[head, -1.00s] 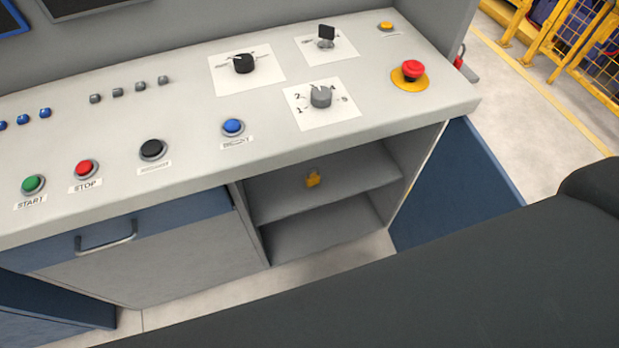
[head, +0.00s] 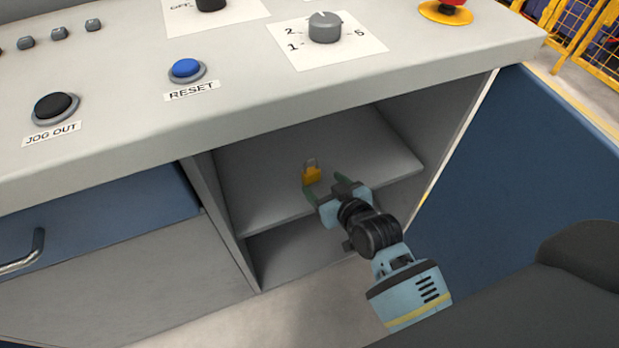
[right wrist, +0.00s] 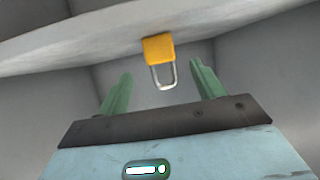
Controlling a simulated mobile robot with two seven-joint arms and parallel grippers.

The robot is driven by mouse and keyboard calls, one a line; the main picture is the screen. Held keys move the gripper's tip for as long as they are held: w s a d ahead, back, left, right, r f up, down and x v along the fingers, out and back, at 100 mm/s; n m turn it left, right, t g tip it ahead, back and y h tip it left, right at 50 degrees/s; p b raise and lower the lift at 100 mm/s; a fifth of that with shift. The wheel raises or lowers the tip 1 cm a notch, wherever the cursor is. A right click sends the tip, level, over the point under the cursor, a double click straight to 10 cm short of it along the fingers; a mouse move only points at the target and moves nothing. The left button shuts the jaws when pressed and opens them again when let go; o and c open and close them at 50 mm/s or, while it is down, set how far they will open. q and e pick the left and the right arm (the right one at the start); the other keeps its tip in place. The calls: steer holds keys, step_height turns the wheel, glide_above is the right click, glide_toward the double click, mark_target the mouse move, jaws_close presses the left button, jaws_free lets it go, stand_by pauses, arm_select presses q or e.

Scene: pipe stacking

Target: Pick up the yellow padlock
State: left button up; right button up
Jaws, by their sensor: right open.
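The yellow padlock (head: 312,175) with a silver shackle is on the upper shelf (head: 270,205) of the open cabinet under the console. My right gripper (head: 323,187) is open at the front of that shelf, with its fingertips close to the padlock. In the right wrist view the padlock (right wrist: 159,50) appears ahead of the gap between the two green fingers (right wrist: 160,85), its shackle pointing toward the gripper. I cannot tell from these views whether either finger touches it. My left gripper is not in view.
The console top (head: 120,110) overhangs the shelf, with a blue RESET button (head: 187,68) and a knob (head: 325,27). The cabinet's side wall (head: 225,215) bounds the left. A blue door panel (head: 530,150) stands at the right. A drawer handle (head: 25,255) juts out at lower left.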

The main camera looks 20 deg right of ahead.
mark_target(313, 177)
steer(key=shift+w+f, duration=0.15)
steer(key=shift+w, duration=0.3)
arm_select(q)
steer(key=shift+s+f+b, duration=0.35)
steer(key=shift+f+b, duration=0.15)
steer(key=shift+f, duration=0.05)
arm_select(e)
steer(key=shift+x, duration=0.95)
steer(key=b+x, duration=0.1)
steer(key=x, duration=0.1)
steer(key=b+x, duration=0.1)
steer(key=x, duration=0.1)
steer(key=shift+a+f, duration=0.15)
steer(key=shift+f, duration=0.2)
steer(key=shift+w, duration=0.35)
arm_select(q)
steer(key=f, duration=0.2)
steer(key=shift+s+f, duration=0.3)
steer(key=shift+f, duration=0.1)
arm_select(e)
steer(key=shift+c, duration=0.9)
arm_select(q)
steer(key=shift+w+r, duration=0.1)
arm_select(e)
steer(key=c, duration=0.9)
